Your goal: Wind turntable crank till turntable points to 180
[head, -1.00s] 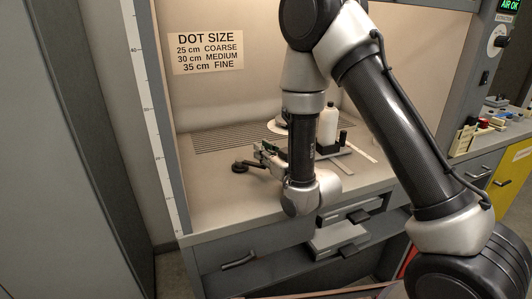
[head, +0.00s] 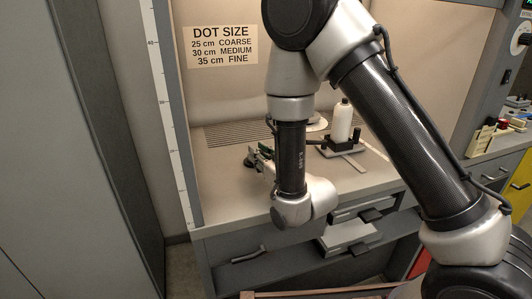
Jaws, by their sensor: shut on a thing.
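The turntable, a pale disc (head: 316,124), shows partly behind my forearm at the back of the bench. Any pointer or scale on it cannot be read. A dark round knob (head: 250,161) at bench level beside my gripper looks like part of the turntable crank; the rest of the crank is hidden. My gripper (head: 261,158) is low over the bench, left of my forearm, and is mostly hidden by my arm. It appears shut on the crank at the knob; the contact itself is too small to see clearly.
A white bottle (head: 342,121) stands on a dark holder (head: 337,147) right of my forearm, near a flat metal strip. A dot-size sign (head: 222,46) hangs on the back wall. Drawers with handles (head: 350,232) jut out below the bench edge. Bare bench (head: 225,205) lies front left.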

